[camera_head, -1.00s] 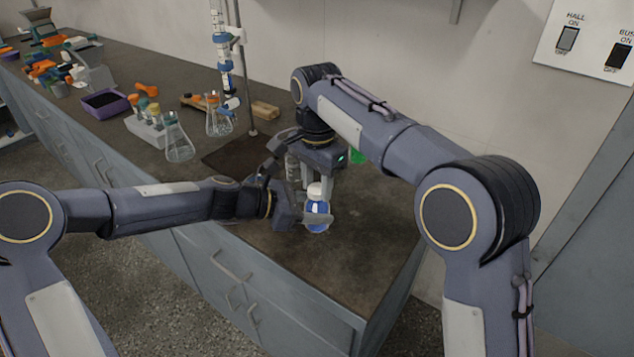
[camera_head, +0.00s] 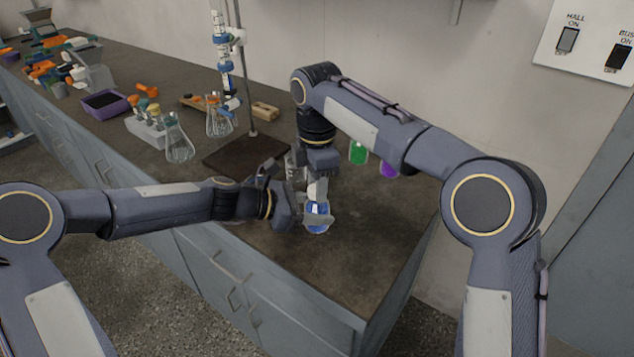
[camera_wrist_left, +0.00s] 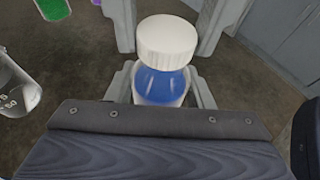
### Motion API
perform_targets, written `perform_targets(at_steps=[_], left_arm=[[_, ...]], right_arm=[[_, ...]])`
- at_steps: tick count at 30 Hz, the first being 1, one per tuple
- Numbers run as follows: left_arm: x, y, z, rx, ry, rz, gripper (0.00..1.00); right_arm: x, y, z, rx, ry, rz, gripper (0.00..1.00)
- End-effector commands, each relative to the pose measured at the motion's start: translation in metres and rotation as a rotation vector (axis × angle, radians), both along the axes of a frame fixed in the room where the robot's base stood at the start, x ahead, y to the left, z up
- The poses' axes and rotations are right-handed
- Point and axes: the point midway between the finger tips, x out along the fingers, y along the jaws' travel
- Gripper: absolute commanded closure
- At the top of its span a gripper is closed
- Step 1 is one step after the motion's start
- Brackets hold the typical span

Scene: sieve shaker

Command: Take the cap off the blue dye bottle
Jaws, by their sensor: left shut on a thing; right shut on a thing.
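The blue dye bottle (camera_head: 317,226) stands near the front of the bench, and it also shows in the left wrist view (camera_wrist_left: 160,87). Its white cap (camera_wrist_left: 167,40) sits on the bottle's neck. My left gripper (camera_head: 312,221) reaches in from the left and is shut on the bottle's body. Its fingers are either side of the bottle in the left wrist view. My right gripper (camera_head: 317,188) points down from above, shut on the cap.
Green (camera_head: 358,153) and purple (camera_head: 389,170) bottles stand behind my right arm. A glass beaker (camera_wrist_left: 16,90) is left of the blue bottle. A stand base (camera_head: 240,157) and flasks (camera_head: 178,140) are farther left. The bench's front right is clear.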

Motion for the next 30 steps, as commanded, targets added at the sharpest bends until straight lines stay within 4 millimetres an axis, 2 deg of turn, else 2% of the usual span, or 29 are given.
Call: perform_targets(at_steps=[3, 6, 10, 30], left_arm=[[-0.0006, -0.0005, -0.0002, 0.0, 0.001, -0.002, 1.0], [-0.0006, -0.0004, -0.0002, 0.0, 0.001, -0.002, 1.0], [-0.0005, -0.0004, -0.0002, 0.0, 0.002, -0.001, 1.0], [-0.0004, -0.0002, -0.0003, 0.0, 0.001, -0.001, 1.0]], right_arm=[[0.0001, -0.0004, -0.0001, 0.001, 0.001, 0.285, 0.92], [-0.0001, -0.0001, 0.0002, 0.002, 0.001, 0.477, 0.92], [0.0001, -0.0003, 0.0004, 0.0, 0.0, 0.617, 0.92], [0.0002, -0.0002, 0.0016, 0.0, 0.0, 0.608, 0.92]])
